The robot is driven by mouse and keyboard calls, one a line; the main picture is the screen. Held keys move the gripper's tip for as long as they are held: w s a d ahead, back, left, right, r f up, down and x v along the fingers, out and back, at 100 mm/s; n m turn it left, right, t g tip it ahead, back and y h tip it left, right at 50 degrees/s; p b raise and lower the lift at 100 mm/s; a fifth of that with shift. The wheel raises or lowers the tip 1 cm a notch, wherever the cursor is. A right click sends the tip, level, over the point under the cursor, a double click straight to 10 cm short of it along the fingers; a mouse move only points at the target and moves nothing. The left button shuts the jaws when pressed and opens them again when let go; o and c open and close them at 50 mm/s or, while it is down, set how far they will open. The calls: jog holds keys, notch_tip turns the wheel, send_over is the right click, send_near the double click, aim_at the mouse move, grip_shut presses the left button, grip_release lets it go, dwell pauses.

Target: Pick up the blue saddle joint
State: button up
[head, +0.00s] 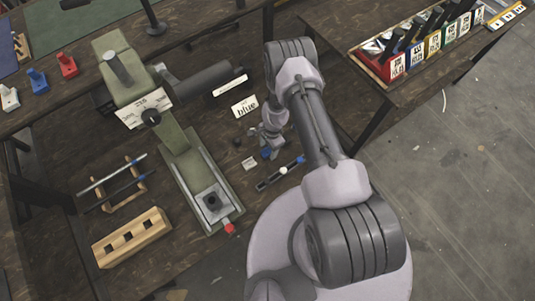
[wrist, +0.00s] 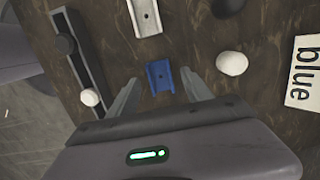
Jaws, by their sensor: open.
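The blue saddle joint (wrist: 160,77) is a small channel-shaped piece lying on the dark wooden bench top in the wrist view. My gripper (wrist: 159,80) is open, with one finger to the left of the joint and one to the right. Both fingers appear apart from it, and nothing is held. In the head view my gripper (head: 270,143) points down over the bench, right of the green press. A bit of blue (head: 267,153) shows at its fingers there; the arm and gripper hide most of that spot.
A white saddle piece (wrist: 145,17) lies beyond the joint. A white ball (wrist: 232,63) and a "blue" sign (wrist: 303,75) are to the right. A dark rail (wrist: 78,62) with knobs is to the left. The green press (head: 180,150) stands left of my arm.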

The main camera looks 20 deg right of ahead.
jog(key=shift+f, duration=0.45)
jog(key=shift+r, duration=0.1)
jog(key=shift+c, duration=0.7)
grip_shut()
jog(key=shift+r, duration=0.1)
